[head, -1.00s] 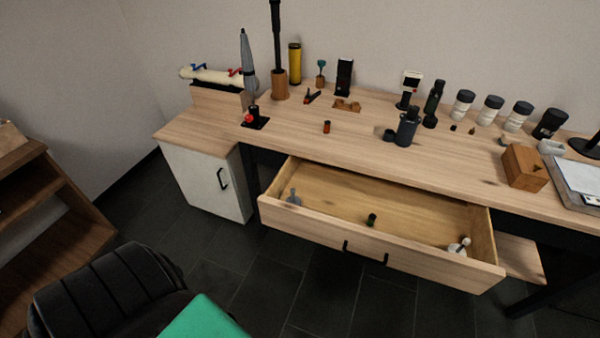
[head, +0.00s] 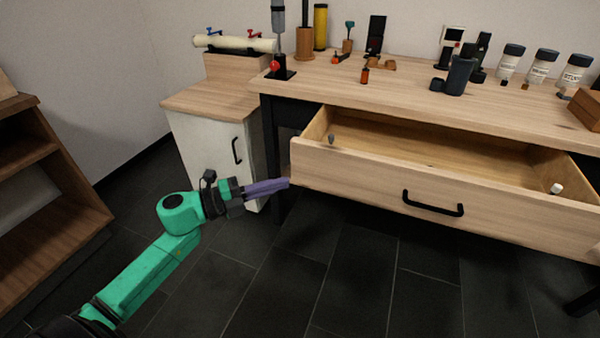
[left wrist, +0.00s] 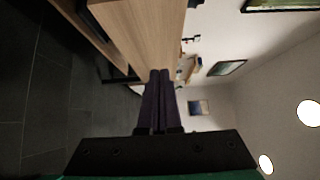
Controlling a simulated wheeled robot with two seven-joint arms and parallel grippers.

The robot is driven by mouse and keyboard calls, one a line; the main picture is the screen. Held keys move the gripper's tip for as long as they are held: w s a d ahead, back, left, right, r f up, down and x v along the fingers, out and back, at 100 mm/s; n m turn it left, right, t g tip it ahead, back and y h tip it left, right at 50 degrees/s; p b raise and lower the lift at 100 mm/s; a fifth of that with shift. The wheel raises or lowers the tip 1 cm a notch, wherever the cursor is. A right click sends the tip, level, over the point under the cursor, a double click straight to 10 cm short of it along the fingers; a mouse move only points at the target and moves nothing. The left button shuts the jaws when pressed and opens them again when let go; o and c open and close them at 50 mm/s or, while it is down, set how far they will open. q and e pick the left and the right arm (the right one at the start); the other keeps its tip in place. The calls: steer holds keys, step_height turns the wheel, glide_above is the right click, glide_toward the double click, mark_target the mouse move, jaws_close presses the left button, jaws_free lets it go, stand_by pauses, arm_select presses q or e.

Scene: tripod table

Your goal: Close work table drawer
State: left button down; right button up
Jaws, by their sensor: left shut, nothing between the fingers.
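The work table (head: 400,101) has its wide wooden drawer (head: 350,183) pulled out, with a black bar handle (head: 433,205) on the front. My left gripper (head: 287,183) is shut and empty, its purple fingers at the left end of the drawer front. I cannot tell whether the fingertips touch the wood. In the left wrist view the shut fingers (left wrist: 160,75) point along a wooden surface (left wrist: 150,30). A small grey item (head: 331,138) and a white-topped item (head: 556,188) show inside the drawer. My right gripper is not in view.
A white cabinet (head: 205,150) with a black handle stands left of the drawer. A brown shelf (head: 50,190) is at the far left. Bottles (head: 510,62) and tools stand on the tabletop. Dark tiled floor (head: 330,270) in front of the drawer is clear.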

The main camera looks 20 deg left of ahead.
mark_target(320, 163)
arm_select(q)
steer(key=w+d, duration=0.1)
steer(key=w, duration=0.1)
steer(key=w+d, duration=0.1)
steer(key=w, duration=0.1)
steer(key=w+d+b, duration=0.1)
steer(key=w+d, duration=0.1)
steer(key=w, duration=0.1)
steer(key=shift+w, duration=0.55)
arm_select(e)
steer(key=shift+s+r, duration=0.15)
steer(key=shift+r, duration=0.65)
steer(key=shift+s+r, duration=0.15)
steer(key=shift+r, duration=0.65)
arm_select(q)
steer(key=shift+w, duration=0.1)
